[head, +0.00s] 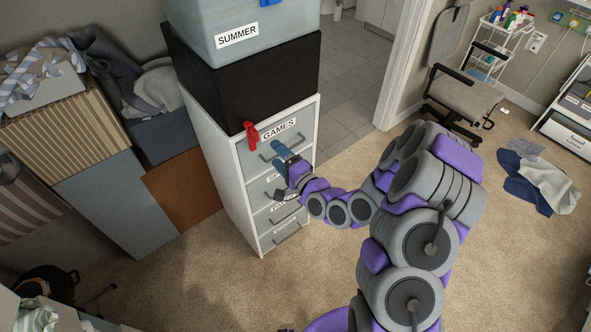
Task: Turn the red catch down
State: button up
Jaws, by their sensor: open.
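The red catch (251,135) is on the upper left of the top drawer front, labelled GAMES (279,130), of a white and grey drawer cabinet (226,166). It stands roughly upright, its top reaching near the cabinet's top edge. My gripper (276,170) is in front of the upper drawers, below and to the right of the catch, apart from it. It is open, and I see nothing held in it. My gripper and wrist partly cover the second drawer and its label.
A black box (240,88) and a SUMMER bin (236,15) are stacked on the cabinet. Boxes (70,125) heaped with cloth crowd the left. An office chair (463,95) and clothes (540,180) are at the right. Carpet (250,290) in front is clear.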

jog(key=p+v, duration=0.7)
jog(key=shift+d, duration=0.2)
jog(key=shift+s, duration=0.15)
dwell(0.4)
